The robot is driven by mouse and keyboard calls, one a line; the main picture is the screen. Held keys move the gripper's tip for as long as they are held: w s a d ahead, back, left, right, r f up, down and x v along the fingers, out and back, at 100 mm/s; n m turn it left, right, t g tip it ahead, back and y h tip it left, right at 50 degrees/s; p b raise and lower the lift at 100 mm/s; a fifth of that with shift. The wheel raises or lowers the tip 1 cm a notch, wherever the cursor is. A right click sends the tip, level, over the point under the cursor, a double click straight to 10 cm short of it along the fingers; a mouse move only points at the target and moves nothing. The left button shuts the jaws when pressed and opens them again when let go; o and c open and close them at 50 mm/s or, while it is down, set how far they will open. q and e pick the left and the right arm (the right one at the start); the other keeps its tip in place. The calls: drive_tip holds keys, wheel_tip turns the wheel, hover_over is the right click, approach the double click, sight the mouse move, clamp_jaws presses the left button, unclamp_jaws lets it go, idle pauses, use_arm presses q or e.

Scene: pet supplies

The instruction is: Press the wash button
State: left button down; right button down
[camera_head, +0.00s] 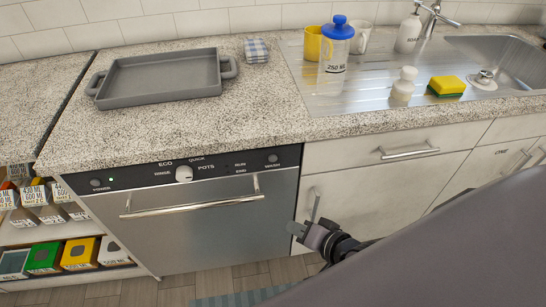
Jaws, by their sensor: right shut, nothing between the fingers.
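The dishwasher (190,225) has a steel front and a black control panel along its top edge. The wash button (273,158) is a small round button at the panel's right end, with the label "WASH" beneath it. A pale dial (184,174) sits mid-panel among the words ECO, QUICK, RINSE and POTS. The power button (95,183) is at the left end, with a green light beside it. My right gripper (298,229) is shut and empty, below and slightly right of the wash button, apart from it in the picture. My left gripper is out of view.
The dishwasher's bar handle (190,206) crosses its door below the panel. A cabinet door with an upright handle (316,205) is close to my gripper. My arm covers the lower right.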

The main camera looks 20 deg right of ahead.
sight(273, 158)
drive_tip(key=w+r+m+y, duration=0.2)
drive_tip(key=w+r+m, duration=0.3)
drive_tip(key=m, duration=0.3)
drive_tip(key=shift+a+r+t, duration=0.2)
drive_tip(key=shift+r+t, duration=0.2)
drive_tip(key=shift+w, duration=0.1)
drive_tip(key=w+d+b, duration=0.2)
drive_tip(key=w, duration=0.6)
drive_tip(key=shift+w+d, duration=0.15)
drive_tip(key=shift+w, duration=0.05)
drive_tip(key=shift+w, duration=0.15)
idle(1.5)
drive_tip(key=shift+w+d, duration=0.1)
drive_tip(key=shift+w, duration=0.15)
